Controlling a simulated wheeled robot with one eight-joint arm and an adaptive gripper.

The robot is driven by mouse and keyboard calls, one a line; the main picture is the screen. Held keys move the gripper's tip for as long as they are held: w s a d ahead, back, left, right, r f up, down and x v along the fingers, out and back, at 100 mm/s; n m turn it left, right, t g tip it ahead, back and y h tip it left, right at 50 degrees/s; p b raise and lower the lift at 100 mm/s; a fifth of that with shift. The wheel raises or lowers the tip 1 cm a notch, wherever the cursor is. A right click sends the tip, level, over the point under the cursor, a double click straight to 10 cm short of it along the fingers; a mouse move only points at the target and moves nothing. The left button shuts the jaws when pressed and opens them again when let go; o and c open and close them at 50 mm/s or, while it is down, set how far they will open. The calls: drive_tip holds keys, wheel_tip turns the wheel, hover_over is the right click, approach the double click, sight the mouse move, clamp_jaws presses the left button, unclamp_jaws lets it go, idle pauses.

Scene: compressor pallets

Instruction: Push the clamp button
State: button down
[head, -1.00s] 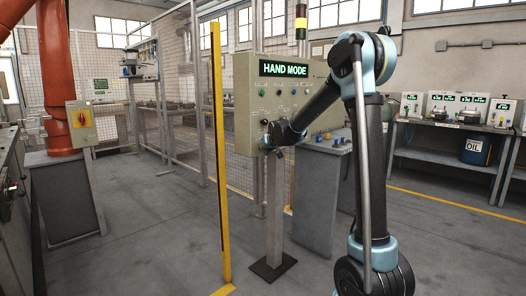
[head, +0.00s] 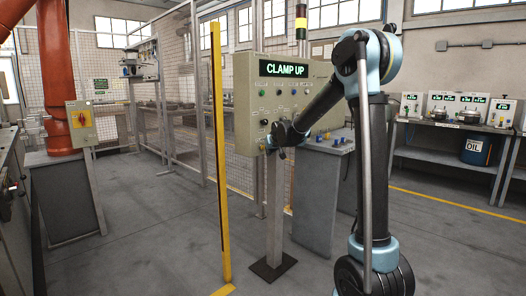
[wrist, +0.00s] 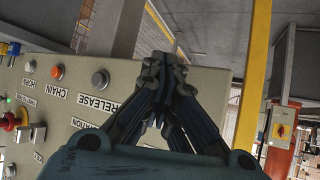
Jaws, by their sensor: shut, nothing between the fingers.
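The beige control panel (head: 242,88) stands on a grey post, and its display (head: 284,70) reads CLAMP UP in green. My gripper (head: 271,148) is at the panel's lower part in the head view. In the wrist view my gripper (wrist: 165,62) is shut and empty, its fingertips over the panel's edge region. I cannot pick out the clamp button; my gripper hides part of the panel.
A yellow post (head: 220,150) stands left of the panel. A grey cabinet (head: 318,195) with small knobs on top is behind my arm. A bench (head: 450,155) with devices is at right, and an orange robot (head: 55,80) at left. Open floor lies in front.

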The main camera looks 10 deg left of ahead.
drive_tip(key=shift+d, duration=0.15)
drive_tip(key=shift+s+d, duration=0.95)
drive_tip(key=shift+d, duration=0.2)
drive_tip(key=shift+s+d, duration=0.9)
drive_tip(key=shift+d, duration=0.2)
drive_tip(key=s+d+f+m+g+h, duration=0.1)
drive_tip(key=s+d+f+g, duration=0.1)
drive_tip(key=s+d, duration=0.75)
drive_tip(key=s+d+f+m+g+h, duration=0.1)
drive_tip(key=s+d, duration=0.6)
drive_tip(key=s, duration=0.6)
drive_tip(key=s+d+f+g, duration=0.1)
drive_tip(key=s+d+f, duration=0.2)
drive_tip(key=s, duration=0.6)
drive_tip(key=s+d+f+m+g+h, duration=0.1)
drive_tip(key=s+d+f+g, duration=0.1)
drive_tip(key=s+f, duration=0.3)
drive_tip(key=s+d+f+m+g, duration=0.1)
drive_tip(key=s+d+f, duration=0.3)
drive_tip(key=s, duration=0.9)
drive_tip(key=shift+s+f+g+h, duration=0.3)
drive_tip(key=shift+f+g+h, duration=0.1)
drive_tip(key=shift+d, duration=0.1)
